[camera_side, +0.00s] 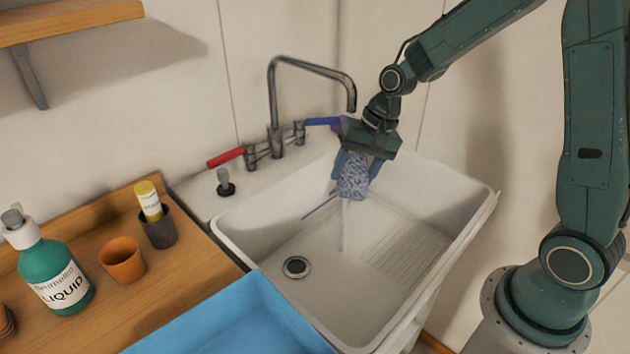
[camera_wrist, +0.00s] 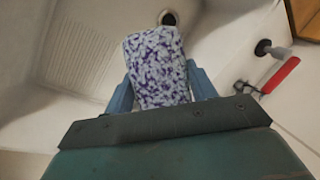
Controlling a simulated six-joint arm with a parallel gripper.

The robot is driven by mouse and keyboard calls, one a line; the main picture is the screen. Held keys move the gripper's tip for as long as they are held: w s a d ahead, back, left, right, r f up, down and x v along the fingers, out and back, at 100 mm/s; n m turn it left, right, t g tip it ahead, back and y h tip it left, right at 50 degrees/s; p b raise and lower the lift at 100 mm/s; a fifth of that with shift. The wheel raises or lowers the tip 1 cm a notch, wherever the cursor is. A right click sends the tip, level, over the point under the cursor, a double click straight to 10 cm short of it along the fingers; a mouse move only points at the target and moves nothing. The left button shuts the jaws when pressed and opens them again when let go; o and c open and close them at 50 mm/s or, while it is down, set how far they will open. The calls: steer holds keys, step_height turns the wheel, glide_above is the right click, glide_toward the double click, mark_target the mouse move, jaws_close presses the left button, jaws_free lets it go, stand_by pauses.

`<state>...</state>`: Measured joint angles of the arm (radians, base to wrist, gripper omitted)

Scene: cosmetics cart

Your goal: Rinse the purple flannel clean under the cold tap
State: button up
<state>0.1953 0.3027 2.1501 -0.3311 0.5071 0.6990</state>
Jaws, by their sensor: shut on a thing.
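The purple flannel (camera_side: 352,180) hangs from my gripper (camera_side: 356,170) over the white sink (camera_side: 228,222), below the tap spout (camera_side: 351,100). White patches speckle the flannel all over; the wrist view also shows the flannel (camera_wrist: 158,62) between my blue fingers (camera_wrist: 160,84). My gripper is shut on it. A thin pale streak, which looks like water, runs from below the flannel down into the basin. The blue-handled tap lever (camera_side: 321,121) points right, its end near my gripper. The red-handled lever (camera_side: 226,157) points left. Water between spout and flannel cannot be made out.
The drain (camera_side: 297,267) is uncovered, and a small stopper (camera_side: 225,184) stands on the sink ledge. A blue tray (camera_side: 235,320) is at the sink's front left. A green liquid bottle (camera_side: 55,275), orange cup (camera_side: 122,260) and dark cup (camera_side: 160,230) stand on the wooden counter.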

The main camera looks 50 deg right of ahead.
steer(key=s, duration=0.8)
steer(key=shift+a, duration=0.15)
stand_by(1.0)
stand_by(1.3)
steer(key=s+r, duration=0.4)
steer(key=s, duration=0.1)
stand_by(0.7)
steer(key=shift+w+a, duration=0.1)
stand_by(0.4)
steer(key=w+f+n+g, duration=0.2)
steer(key=w+f+n, duration=0.6)
steer(key=w+f, duration=0.5)
steer(key=shift+w+d+y, duration=0.25)
steer(key=shift+w+y, duration=0.15)
